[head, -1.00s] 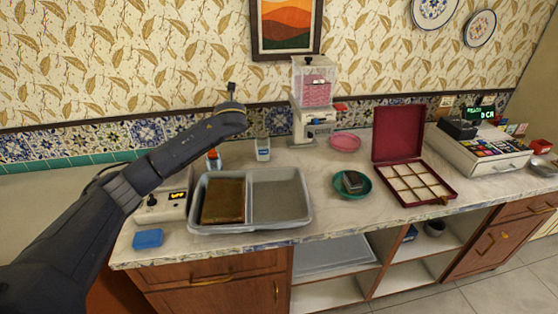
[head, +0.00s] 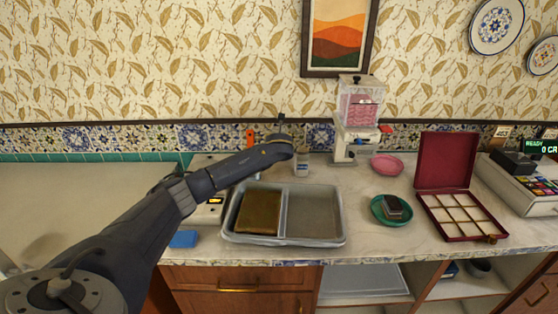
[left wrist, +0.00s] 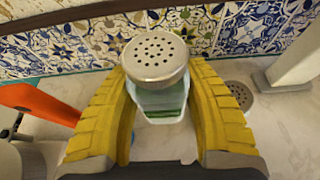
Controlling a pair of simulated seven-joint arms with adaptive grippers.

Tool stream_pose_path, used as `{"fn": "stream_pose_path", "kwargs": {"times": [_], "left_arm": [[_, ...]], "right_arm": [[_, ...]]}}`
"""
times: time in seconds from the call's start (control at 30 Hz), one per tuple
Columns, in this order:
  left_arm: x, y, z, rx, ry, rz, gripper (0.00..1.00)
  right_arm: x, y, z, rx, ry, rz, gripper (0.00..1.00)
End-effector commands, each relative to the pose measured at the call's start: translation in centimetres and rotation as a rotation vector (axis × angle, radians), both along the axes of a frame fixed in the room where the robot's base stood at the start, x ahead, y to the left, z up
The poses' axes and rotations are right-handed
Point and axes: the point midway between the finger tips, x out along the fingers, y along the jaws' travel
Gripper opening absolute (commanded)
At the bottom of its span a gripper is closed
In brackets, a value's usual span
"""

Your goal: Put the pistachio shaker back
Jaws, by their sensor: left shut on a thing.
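The pistachio shaker (left wrist: 157,62) has a perforated metal lid and a clear body with green contents. In the left wrist view it stands between the yellow fingers of my left gripper (left wrist: 160,110), which is shut on it. In the head view my left gripper (head: 281,146) is at the back of the counter, left of another shaker (head: 302,165); my arm hides the held shaker. That second shaker's lid also shows in the wrist view (left wrist: 240,95), right of my fingers. I cannot tell whether the held shaker touches the counter. My right gripper is not in view.
A dispenser with pink contents (head: 358,115) stands to the right. The tiled wall (head: 220,136) is close behind. A two-part metal tray (head: 335,240) lies in front, and a green bowl (head: 378,212) sits farther right.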

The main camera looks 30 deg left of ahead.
Motion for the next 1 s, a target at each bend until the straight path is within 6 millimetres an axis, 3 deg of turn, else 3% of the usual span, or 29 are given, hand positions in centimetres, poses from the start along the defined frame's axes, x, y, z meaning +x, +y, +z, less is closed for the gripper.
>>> {"fn": "stream_pose_path", "kwargs": {"times": [0.2,0.57,0.83,1.0], "left_arm": [[0.0,-0.1,-3.5,0.000,0.001,-0.001,0.10],[0.0,-0.1,-5.3,0.000,-0.001,-0.001,0.10],[0.0,-0.1,-8.4,0.000,0.001,0.000,0.10],[0.0,-0.1,-9.1,0.001,-0.002,-0.001,0.10]], "right_arm": [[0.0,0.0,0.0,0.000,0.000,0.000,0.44],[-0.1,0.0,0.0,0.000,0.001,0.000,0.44],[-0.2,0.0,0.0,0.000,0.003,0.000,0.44],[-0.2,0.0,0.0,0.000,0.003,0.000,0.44]]}}
